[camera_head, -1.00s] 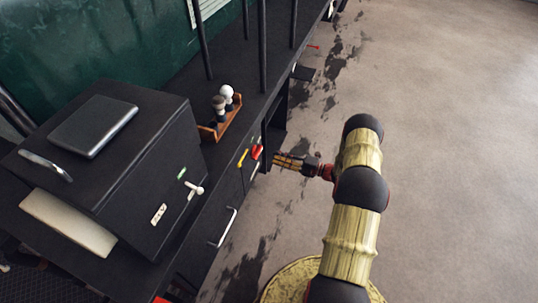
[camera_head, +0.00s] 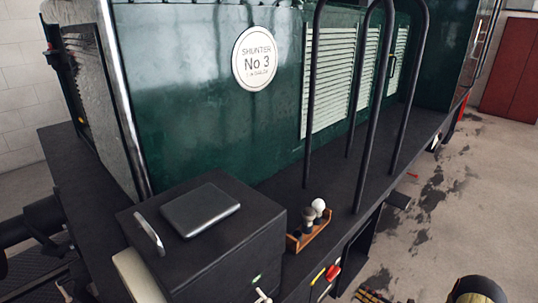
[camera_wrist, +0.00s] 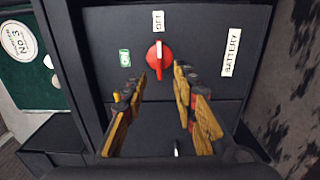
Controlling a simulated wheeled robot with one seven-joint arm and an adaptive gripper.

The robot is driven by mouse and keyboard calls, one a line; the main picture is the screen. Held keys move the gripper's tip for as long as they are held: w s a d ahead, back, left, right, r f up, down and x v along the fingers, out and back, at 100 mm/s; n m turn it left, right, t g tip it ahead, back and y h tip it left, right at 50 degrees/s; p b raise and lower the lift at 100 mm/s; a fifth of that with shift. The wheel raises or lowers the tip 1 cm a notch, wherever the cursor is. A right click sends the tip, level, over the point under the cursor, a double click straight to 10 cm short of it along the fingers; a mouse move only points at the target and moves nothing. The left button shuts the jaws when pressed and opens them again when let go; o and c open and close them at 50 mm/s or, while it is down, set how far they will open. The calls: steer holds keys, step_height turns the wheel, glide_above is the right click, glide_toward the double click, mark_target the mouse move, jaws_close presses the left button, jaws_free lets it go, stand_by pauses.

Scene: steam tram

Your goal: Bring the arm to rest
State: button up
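My gripper (camera_wrist: 157,84) is open in the wrist view, its two yellow, black and red fingers apart with nothing between them. Ahead of it is a red rotary switch (camera_wrist: 160,56) with a white pointer bar, on a dark panel (camera_wrist: 105,30). The bar points toward an "OFF" label. I cannot tell the exact gap, but no finger is seen gripping the switch. In the head view, only part of my gripper (camera_head: 370,297) shows at the bottom edge, near the red switch (camera_head: 333,272). My arm (camera_head: 477,290) shows at the bottom right; most of it is out of frame.
A "BATTERY" label (camera_wrist: 230,52) is right of the switch. A black box (camera_head: 235,235) carries a dark flat case (camera_head: 200,209). A wooden rack (camera_head: 308,237) holds small knobs. Black handrails (camera_head: 370,110) rise from the running board. Open floor (camera_head: 470,190) lies right.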

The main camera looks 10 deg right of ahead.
steer(key=s+a+f+n+g+y, duration=0.1)
steer(key=s+a+f+n+g, duration=0.4)
steer(key=n, duration=0.3)
steer(key=s+a+r+n+g, duration=0.5)
steer(key=s+a+n, duration=0.15)
steer(key=n, duration=0.25)
steer(key=s+a+r+n+h, duration=0.4)
steer(key=r+n, duration=0.5)
steer(key=r, duration=0.5)
steer(key=s+a+r+n+t+h, duration=0.1)
steer(key=s+a+r+n+h, duration=0.3)
steer(key=s+a+r+n, duration=0.3)
steer(key=s+a+r+n+h, duration=0.4)
steer(key=r+n, duration=0.9)
steer(key=r, duration=0.9)
steer(key=shift+s+a, duration=0.7)
steer(key=shift+s, duration=0.4)
steer(key=shift+r, duration=0.1)
